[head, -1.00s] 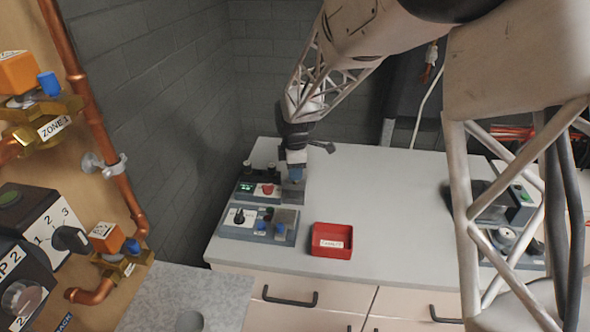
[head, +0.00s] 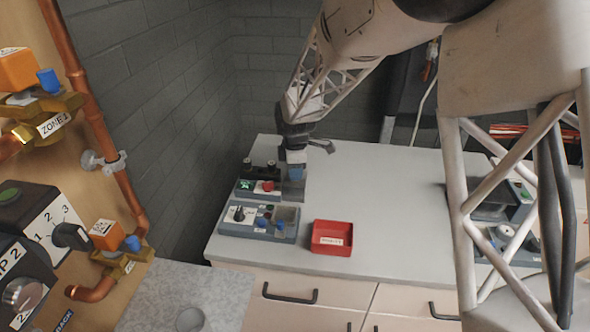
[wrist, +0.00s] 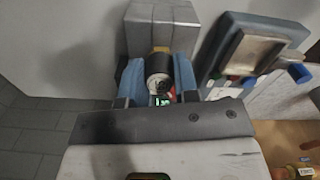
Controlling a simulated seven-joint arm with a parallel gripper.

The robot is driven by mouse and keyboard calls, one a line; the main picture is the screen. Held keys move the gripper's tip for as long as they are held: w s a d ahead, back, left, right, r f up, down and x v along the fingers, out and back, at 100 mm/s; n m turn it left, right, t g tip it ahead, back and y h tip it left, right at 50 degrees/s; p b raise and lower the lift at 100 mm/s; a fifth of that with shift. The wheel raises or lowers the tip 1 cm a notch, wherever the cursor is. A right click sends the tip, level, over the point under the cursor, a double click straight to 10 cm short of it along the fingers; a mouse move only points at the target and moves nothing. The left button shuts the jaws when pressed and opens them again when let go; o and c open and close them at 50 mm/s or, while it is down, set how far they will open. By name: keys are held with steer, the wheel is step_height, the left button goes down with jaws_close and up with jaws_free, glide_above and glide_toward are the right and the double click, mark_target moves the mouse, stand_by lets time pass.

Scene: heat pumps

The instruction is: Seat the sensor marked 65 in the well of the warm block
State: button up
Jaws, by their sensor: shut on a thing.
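My gripper (head: 294,172) is over the right end of the rear bench unit (head: 246,195), beside the wall. In the wrist view its blue fingers (wrist: 158,82) are shut on a dark cylinder with a pale end (wrist: 158,84), likely the sensor; its mark is unreadable. A grey metal block (wrist: 160,22) is just beyond the fingertips. Whether the cylinder is in a well is hidden. A second unit (head: 232,228) in front carries another metal block (head: 286,214), also at right in the wrist view (wrist: 252,52). I cannot tell which block is the warm one.
A red tray (head: 333,250) with a white label stands right of the front unit. The middle of the bench (head: 390,200) is clear. Other equipment (head: 505,205) stands at the right behind my arm. Pipes and valves (head: 110,245) are at left.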

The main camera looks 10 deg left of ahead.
steer(key=o, duration=1)
steer(key=shift+f, duration=0.1)
steer(key=shift+r, duration=3.95)
steer(key=shift+d, duration=0.1)
